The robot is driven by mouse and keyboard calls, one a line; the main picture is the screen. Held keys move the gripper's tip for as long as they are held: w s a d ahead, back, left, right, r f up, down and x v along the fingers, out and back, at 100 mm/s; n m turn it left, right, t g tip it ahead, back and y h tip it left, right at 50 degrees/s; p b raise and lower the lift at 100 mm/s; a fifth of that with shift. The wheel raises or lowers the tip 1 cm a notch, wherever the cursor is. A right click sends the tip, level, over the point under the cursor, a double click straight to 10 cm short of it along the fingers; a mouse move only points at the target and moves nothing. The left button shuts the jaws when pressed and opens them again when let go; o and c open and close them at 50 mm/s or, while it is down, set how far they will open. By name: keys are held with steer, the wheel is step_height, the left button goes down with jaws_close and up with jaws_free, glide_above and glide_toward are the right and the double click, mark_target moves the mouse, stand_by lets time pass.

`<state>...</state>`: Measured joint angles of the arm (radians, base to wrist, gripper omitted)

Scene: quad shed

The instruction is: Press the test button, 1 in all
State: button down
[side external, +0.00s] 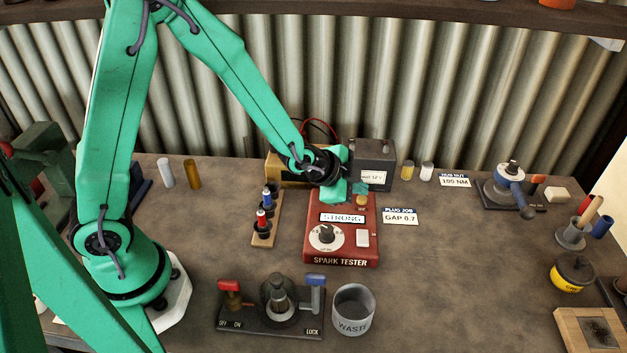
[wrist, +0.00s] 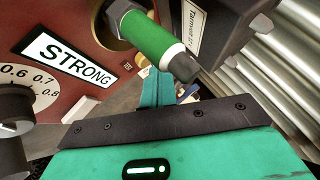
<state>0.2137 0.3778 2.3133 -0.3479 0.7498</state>
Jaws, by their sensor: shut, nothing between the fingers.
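The red spark tester (side external: 342,254) stands on the bench. Its white window (side external: 342,217) reads STRONG, and it also shows in the wrist view (wrist: 70,57). A black gap dial (side external: 326,236) sits below the window, with a white square button (side external: 362,238) to its right. I cannot read the button's small marking. A green cylinder with a white band (wrist: 148,34) stands at the tester's upper right in the wrist view. My gripper (side external: 336,197) is shut and empty over the tester's upper part, away from the white button. Its teal fingers show in the wrist view (wrist: 156,88).
A grey battery (side external: 375,157) stands close behind the tester. A wooden rack (side external: 265,236) is to its left. A plug holder with levers (side external: 270,318) and a waste tin (side external: 353,311) are in front. The bench to the tester's right is mostly clear.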

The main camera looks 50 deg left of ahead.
mark_target(356, 203)
steer(key=shift+r, duration=0.3)
step_height(356, 203, up, 5)
steer(key=shift+f, duration=0.1)
stand_by(0.8)
stand_by(0.6)
steer(key=s+a+r+n+g, duration=0.1)
steer(key=s+a+r+n, duration=0.2)
steer(key=s, duration=0.5)
steer(key=s+a+r+n+g+y, duration=0.1)
steer(key=s+a+r+n, duration=0.2)
steer(key=s+r, duration=0.3)
steer(key=s+a+r+n+g+y, duration=0.1)
steer(key=s+a+r+n, duration=0.3)
steer(key=s, duration=0.5)
steer(key=shift+s+r+n, duration=0.15)
steer(key=shift+s+n, duration=0.15)
steer(key=shift+n, duration=0.2)
